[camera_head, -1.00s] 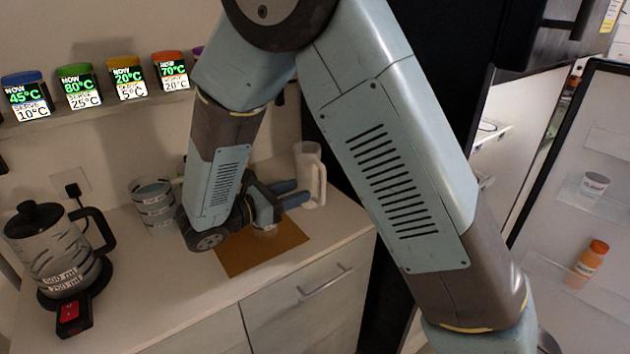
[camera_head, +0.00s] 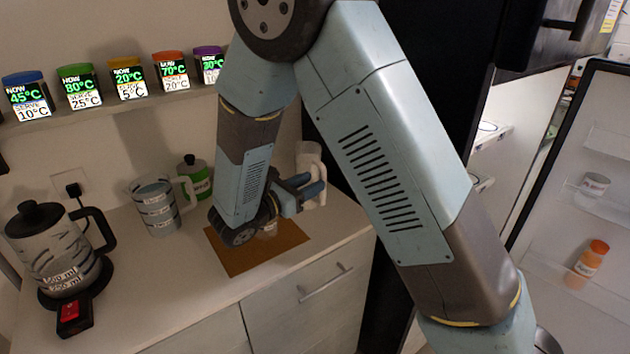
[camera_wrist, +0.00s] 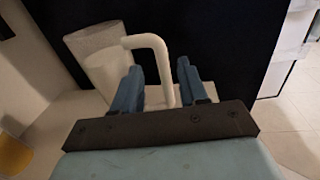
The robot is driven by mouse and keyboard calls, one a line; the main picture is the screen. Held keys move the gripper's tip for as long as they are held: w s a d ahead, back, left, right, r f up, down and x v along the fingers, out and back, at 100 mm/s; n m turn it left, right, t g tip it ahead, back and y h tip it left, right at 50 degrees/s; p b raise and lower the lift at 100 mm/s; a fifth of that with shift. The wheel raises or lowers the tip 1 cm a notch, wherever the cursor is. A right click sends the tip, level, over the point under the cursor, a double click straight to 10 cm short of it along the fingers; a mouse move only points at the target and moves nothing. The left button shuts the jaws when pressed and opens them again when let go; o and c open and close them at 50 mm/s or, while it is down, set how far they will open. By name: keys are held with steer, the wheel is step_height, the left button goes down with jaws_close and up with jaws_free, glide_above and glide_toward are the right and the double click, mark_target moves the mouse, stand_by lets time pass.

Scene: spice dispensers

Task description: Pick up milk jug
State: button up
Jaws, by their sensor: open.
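The milk jug (camera_head: 308,152) is pale and stands upright at the counter's back right corner, partly hidden by my gripper. In the wrist view the jug (camera_wrist: 103,62) is at upper left, with its handle (camera_wrist: 157,58) arching to the right. My gripper (camera_head: 312,188) is at the jug's handle side. In the wrist view my gripper (camera_wrist: 160,78) is open, with one blue finger on each side of the handle. A gap shows between the handle and the right finger. Whether the left finger touches the handle or jug I cannot tell.
A brown mat (camera_head: 237,258) with a small glass (camera_head: 268,230) lies under my wrist. A dark fridge side (camera_head: 345,170) is close on the right.

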steer(key=x, duration=0.5)
steer(key=shift+r, duration=0.1)
jaws_close()
stand_by(1.3)
